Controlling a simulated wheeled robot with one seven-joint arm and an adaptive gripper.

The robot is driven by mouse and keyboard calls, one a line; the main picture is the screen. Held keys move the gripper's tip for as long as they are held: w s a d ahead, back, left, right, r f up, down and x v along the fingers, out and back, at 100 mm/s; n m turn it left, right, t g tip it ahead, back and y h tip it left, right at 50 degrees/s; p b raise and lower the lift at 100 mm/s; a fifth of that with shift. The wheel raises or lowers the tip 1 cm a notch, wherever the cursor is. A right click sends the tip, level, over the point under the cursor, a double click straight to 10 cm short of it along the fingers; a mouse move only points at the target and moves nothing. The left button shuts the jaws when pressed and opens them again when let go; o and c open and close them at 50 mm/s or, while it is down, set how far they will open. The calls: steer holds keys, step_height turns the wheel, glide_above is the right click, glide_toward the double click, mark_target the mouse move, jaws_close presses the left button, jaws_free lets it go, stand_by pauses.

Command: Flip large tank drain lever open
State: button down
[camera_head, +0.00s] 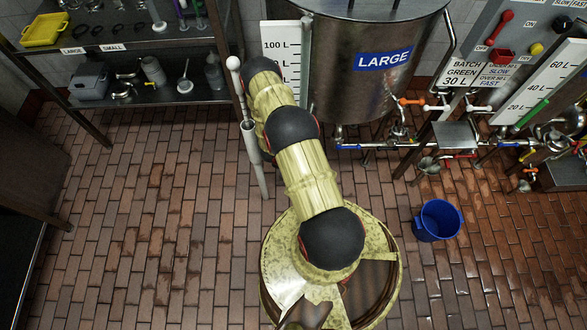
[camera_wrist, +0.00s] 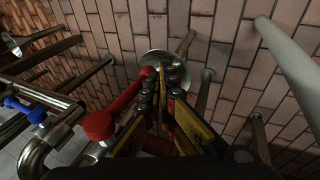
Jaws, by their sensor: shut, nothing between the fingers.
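The large tank (camera_head: 362,70), steel with a blue LARGE label, stands at the back in the head view. A red lever (camera_wrist: 126,102) with a round red hub (camera_wrist: 98,126) runs diagonally upward in the wrist view. I take it for the drain lever; I cannot make it out in the head view. My gripper (camera_wrist: 168,75) is shut and empty, with its tips just right of the lever's far end. I cannot tell whether they touch it. In the head view my arm hides the gripper.
A blue-handled valve (camera_wrist: 25,108) and steel pipes lie left in the wrist view. A round metal dish (camera_wrist: 160,62) is below the fingertips. A grey post (camera_wrist: 290,62) stands at right. In the head view, a blue bucket (camera_head: 437,220) sits on open brick floor.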

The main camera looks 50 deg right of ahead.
stand_by(0.7)
steer(key=v, duration=1.2)
steer(key=shift+f, duration=0.1)
